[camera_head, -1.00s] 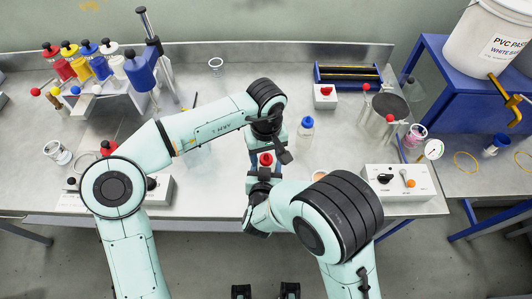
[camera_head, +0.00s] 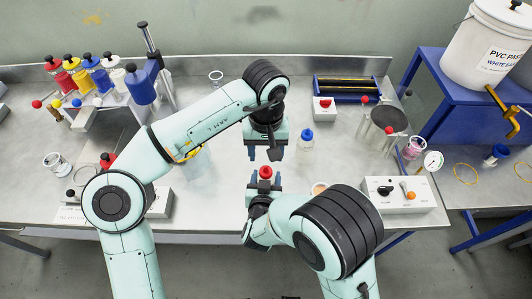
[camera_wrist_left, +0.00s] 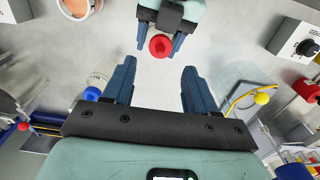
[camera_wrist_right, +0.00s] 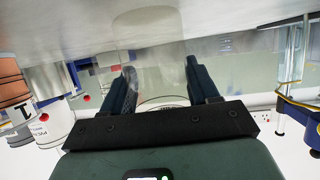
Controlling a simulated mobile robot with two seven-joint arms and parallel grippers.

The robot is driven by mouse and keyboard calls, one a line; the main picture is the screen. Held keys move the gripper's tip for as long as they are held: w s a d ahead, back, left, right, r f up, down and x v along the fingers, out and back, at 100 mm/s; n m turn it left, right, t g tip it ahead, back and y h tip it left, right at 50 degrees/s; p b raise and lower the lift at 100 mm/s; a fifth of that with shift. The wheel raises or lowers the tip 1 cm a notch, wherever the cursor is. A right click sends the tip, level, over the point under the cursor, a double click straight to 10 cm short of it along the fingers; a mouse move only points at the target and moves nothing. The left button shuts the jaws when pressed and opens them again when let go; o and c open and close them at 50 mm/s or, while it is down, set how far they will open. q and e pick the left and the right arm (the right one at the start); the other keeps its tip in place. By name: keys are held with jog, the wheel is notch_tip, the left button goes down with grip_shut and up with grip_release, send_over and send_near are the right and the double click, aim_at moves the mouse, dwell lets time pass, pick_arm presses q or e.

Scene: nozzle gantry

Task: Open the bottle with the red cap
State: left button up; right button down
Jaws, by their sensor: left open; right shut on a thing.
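The bottle with the red cap (camera_head: 265,173) stands out in front of me, its cap up and on. My right gripper (camera_head: 263,186) is shut around the bottle below the cap. In the right wrist view the clear body (camera_wrist_right: 160,50) shows faintly between the fingers. My left gripper (camera_head: 265,153) is open and empty, just beyond the cap in the head view. In the left wrist view the red cap (camera_wrist_left: 160,45) lies ahead of the open left fingers (camera_wrist_left: 158,80), apart from them. Most of the bottle body is hidden by the right gripper.
A clear bottle with a blue cap (camera_head: 306,134) stands close to the right of the left gripper. A rack of coloured bottles (camera_head: 110,75) is at the back left.

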aim_at(266, 167)
pick_arm(q)
notch_tip(266, 167, down, 7)
jog(key=shift+f, duration=0.2)
dwell(0.3)
grip_shut()
jog(key=shift+n, duration=1.7)
jog(key=shift+o, duration=0.3)
grip_release()
